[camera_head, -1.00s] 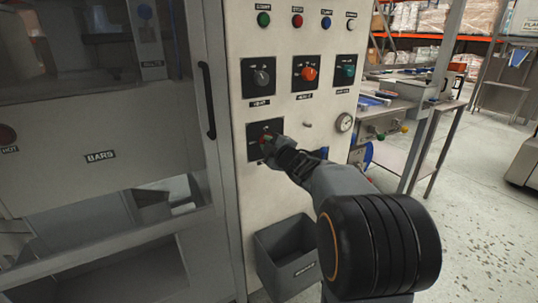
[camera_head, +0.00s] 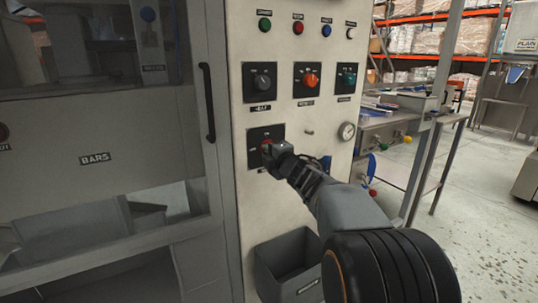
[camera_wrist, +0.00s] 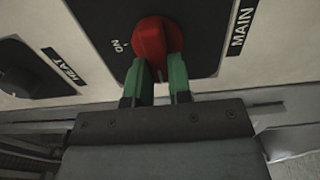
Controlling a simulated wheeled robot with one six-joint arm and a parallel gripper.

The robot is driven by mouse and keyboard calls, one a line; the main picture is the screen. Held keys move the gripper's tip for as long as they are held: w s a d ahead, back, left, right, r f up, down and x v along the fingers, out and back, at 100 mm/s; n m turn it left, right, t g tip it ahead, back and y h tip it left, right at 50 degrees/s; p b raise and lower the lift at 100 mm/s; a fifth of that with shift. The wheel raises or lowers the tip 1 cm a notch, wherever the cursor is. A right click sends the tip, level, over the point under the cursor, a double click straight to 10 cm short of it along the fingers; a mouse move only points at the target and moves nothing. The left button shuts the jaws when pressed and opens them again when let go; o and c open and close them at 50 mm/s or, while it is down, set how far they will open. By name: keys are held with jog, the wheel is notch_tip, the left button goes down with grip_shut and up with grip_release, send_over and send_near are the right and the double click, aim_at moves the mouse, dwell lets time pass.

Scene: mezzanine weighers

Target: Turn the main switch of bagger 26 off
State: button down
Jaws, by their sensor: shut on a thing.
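The main switch is a red knob (camera_wrist: 152,38) on a black plate, with a MAIN label (camera_wrist: 242,27) at its right in the wrist view. An ON mark (camera_wrist: 119,47) is at the knob's left there. A pale line on the knob's lower end points down between the fingers, away from ON. My gripper (camera_wrist: 162,72) is shut on the knob, its green fingers on both sides. In the head view my gripper (camera_head: 268,150) reaches the lower switch plate (camera_head: 264,132) from the right and partly hides it.
Three dials sit above: black (camera_head: 262,82), red (camera_head: 309,80) and teal (camera_head: 349,79). A grey bin (camera_head: 286,265) hangs below. A barred-handle door (camera_head: 207,100) is at left. Open floor lies to the right.

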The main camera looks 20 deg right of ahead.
dwell(0.3)
jog(key=c, duration=1)
grip_release()
jog(key=shift+c, duration=0.2)
jog(key=s+d+p, duration=0.1)
jog(key=s+p, duration=0.1)
jog(key=s, duration=1.1)
jog(key=shift+s+d, duration=0.3)
jog(key=shift+s, duration=0.05)
notch_tip(320, 180, up, 7)
jog(key=s+m+g+h+p, duration=0.2)
jog(key=m+g+h+p, duration=0.3)
jog(key=m+p, duration=0.7)
jog(key=s+a+m+g+y+p, duration=0.3)
jog(key=s+a+m+g+p, duration=0.4)
jog(key=s+a+p, duration=0.6)
jog(key=shift+s+f+g, duration=0.3)
jog(key=shift+s+g, duration=0.05)
jog(key=shift+g, duration=0.75)
